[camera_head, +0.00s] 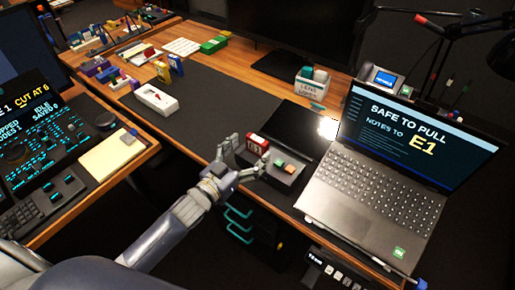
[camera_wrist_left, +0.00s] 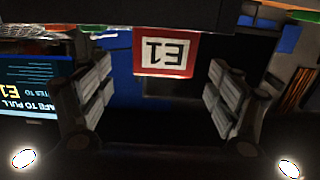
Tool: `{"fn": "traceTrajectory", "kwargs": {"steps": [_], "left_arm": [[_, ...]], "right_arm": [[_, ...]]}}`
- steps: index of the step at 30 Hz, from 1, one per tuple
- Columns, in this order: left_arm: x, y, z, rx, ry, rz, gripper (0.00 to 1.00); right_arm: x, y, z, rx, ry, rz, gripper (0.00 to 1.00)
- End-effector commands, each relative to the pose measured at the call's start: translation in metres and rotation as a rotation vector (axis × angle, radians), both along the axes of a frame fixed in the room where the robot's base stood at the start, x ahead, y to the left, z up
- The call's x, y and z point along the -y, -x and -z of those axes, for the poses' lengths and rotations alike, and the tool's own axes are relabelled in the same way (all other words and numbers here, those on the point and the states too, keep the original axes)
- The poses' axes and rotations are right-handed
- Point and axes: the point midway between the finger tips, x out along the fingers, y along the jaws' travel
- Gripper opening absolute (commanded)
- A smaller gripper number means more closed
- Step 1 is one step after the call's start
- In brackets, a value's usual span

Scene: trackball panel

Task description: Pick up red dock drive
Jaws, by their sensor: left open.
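The red dock drive (camera_head: 257,143) is a small red block with a white label reading E1. It stands at the back left of a dark dock (camera_head: 283,172) on the desk. My left gripper (camera_head: 245,158) is open, close to the drive in the head view. In the left wrist view the drive (camera_wrist_left: 165,52) shows upside down, between and beyond the two spread fingers of the gripper (camera_wrist_left: 157,95). The fingers do not appear to touch it. My right gripper is in neither view.
An open laptop (camera_head: 375,190) stands just right of the dock, its screen reading "SAFE TO PULL". A green and an orange block (camera_head: 285,166) sit on the dock. A white device (camera_head: 156,98) lies on the dark mat (camera_head: 205,100), which is mostly clear. A white box (camera_head: 312,83) stands behind.

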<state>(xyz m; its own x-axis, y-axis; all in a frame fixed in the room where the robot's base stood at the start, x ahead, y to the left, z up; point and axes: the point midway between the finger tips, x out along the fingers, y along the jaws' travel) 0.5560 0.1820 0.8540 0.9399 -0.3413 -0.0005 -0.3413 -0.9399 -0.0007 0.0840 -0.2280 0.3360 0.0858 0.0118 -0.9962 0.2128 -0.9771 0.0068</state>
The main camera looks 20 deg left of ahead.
Motion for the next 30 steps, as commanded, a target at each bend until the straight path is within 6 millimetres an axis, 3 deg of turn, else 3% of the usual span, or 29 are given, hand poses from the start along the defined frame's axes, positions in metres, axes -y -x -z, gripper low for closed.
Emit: {"fn": "traceTrajectory", "kwargs": {"steps": [9,18,25,30], "left_arm": [[0.011,-0.041,0.000,0.001,0.000,0.000,0.83],[0.012,-0.046,0.002,0.000,0.001,0.000,0.83],[0.012,-0.045,0.002,0.000,0.001,0.000,0.33],[0.012,-0.045,0.001,0.002,0.002,0.000,0.32]], "right_arm": [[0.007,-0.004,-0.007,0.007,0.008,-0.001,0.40],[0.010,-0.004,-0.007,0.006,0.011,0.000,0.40],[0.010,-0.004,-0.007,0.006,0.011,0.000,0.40],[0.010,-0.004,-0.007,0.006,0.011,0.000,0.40]]}}
